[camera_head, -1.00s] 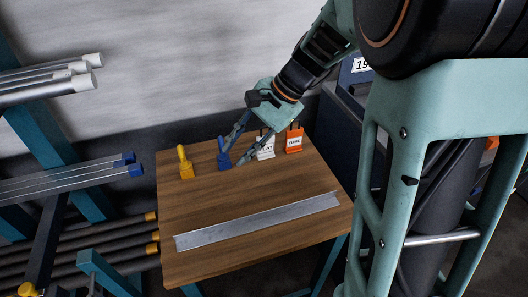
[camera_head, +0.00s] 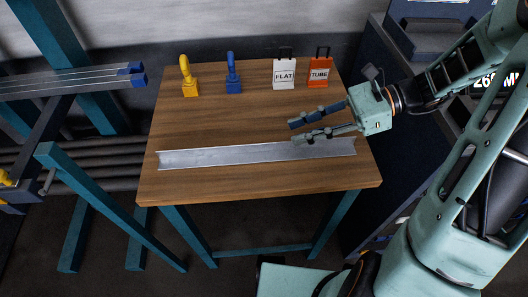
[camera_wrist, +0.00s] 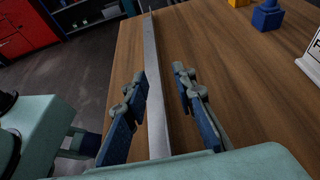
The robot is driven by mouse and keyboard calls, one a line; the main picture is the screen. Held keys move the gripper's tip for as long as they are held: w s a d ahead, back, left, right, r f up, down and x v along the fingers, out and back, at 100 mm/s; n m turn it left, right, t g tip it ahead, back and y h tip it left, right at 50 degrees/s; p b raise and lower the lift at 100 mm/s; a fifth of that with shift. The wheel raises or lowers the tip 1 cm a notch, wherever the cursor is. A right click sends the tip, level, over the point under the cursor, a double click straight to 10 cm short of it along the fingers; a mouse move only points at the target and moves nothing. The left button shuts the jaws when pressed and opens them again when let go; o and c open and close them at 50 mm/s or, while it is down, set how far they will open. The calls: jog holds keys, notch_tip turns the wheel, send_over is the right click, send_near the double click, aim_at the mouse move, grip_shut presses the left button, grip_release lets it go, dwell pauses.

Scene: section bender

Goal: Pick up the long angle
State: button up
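The long angle (camera_head: 230,156) is a grey metal bar lying across the front part of the wooden table in the head view. My gripper (camera_head: 295,132) is at its right half, pointing left, with its two fingers apart and nothing between them. In the wrist view the long angle (camera_wrist: 153,80) runs away from me between the finger lines, closer to the left finger. My gripper (camera_wrist: 158,88) is open there. I cannot tell its exact height above the bar, but it looks above the table top.
On the wooden table (camera_head: 200,120), along the back, stand a yellow hooked block (camera_head: 190,88), a blue hooked block (camera_head: 233,84), a white FLAT tag (camera_head: 285,77) and an orange TUBE tag (camera_head: 319,74). A teal rack with bars (camera_head: 60,85) is at the left.

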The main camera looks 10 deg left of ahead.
aim_at(261, 144)
jog(key=x, duration=0.4)
jog(key=shift+s+b, duration=0.1)
jog(key=shift+b, duration=0.2)
jog(key=x, duration=0.1)
jog(key=b+x, duration=0.1)
jog(key=x, duration=0.3)
jog(key=shift+s+a, duration=0.1)
jog(key=shift+s, duration=0.25)
jog(key=shift+r, duration=0.1)
jog(key=shift+c, duration=0.4)
grip_shut()
